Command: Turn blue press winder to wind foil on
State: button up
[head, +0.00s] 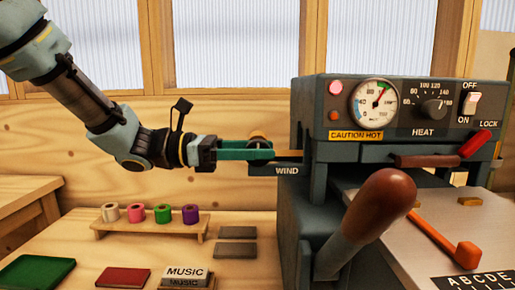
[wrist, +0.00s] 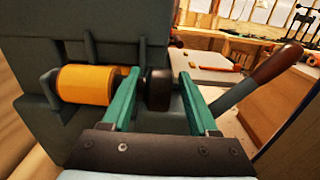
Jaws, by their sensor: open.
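The blue-grey press (head: 335,120) stands at the right in the head view, with a WIND label on a ledge at its left side. A dark round winder knob (wrist: 158,90) sits beside an orange-gold foil roll (wrist: 85,85) on the press in the wrist view. My gripper (head: 268,150) reaches in from the left at the WIND ledge. Its green fingers are open, one on each side of the knob in the wrist view (wrist: 160,76). Gaps show between the knob and the fingers, so it does not look clamped. In the head view the fingers hide most of the knob.
A wooden rack (head: 150,228) holds beige, pink, green and purple rolls at the left. Green and red pads, grey blocks and a MUSIC block lie on the table. The brown-handled lever (head: 375,215) juts forward from the press. A CAUTION HOT label (head: 356,135) is on its front.

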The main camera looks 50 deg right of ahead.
grip_shut()
dwell(0.4)
